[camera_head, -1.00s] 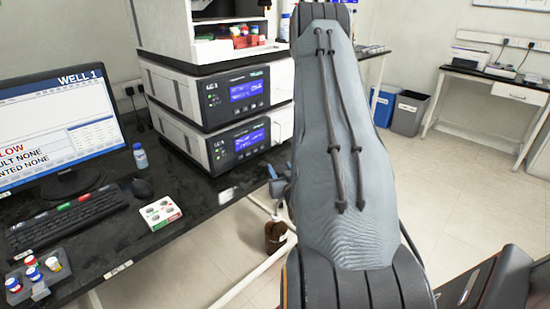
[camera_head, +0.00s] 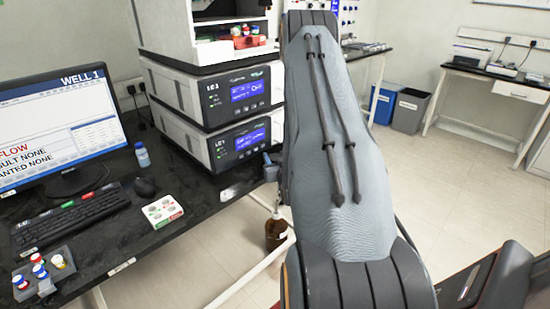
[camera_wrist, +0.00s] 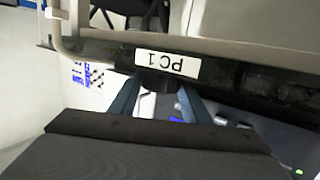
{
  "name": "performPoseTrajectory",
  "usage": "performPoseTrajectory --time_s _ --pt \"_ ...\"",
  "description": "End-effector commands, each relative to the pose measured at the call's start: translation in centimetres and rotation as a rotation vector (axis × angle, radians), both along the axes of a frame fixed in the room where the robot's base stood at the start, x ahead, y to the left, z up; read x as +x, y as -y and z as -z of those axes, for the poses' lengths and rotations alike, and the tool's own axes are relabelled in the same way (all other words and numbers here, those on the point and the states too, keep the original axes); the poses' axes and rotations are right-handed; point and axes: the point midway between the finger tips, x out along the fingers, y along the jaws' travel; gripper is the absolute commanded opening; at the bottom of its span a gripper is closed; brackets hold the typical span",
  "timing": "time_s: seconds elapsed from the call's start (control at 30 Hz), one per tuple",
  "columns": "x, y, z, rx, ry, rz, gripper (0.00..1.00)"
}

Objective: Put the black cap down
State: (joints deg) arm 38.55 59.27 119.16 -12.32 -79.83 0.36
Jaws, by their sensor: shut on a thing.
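My gripper (camera_wrist: 158,92) shows in the wrist view as two blue-grey fingers closed in on a small dark piece between their tips, which I take to be the black cap (camera_wrist: 158,83). The cap is just below a label reading "PC 1", seen upside down, and its outline blends into the dark edge there. In the head view my arm hides most of the gripper and the cap. Only a small blue-grey part shows left of the arm, by the bench edge.
A black bench (camera_head: 200,197) holds stacked LC units (camera_head: 225,110), a monitor (camera_head: 60,130), a keyboard (camera_head: 70,218), a white card with round marks (camera_head: 162,211) and a rack of capped vials (camera_head: 42,277). A brown bottle (camera_head: 276,233) is beside the bench edge. Open floor lies to the right.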

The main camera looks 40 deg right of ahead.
Motion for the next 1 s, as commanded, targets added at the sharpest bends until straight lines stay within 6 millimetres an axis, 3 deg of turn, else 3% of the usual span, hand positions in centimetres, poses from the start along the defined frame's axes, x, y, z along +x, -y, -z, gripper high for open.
performPoseTrajectory --time_s 0.1,0.13,0.23,0.63,1.0 --pt "0.0 0.0 0.4 0.000 0.000 0.000 0.19" --pt "0.0 0.0 0.3 0.000 0.000 0.000 0.46" --pt "0.0 0.0 0.3 0.000 0.000 0.000 0.62" --pt "-0.3 -0.1 -0.1 0.000 -0.001 0.000 0.62" --pt "-6.4 -3.1 -1.0 0.002 -0.001 0.001 0.62"
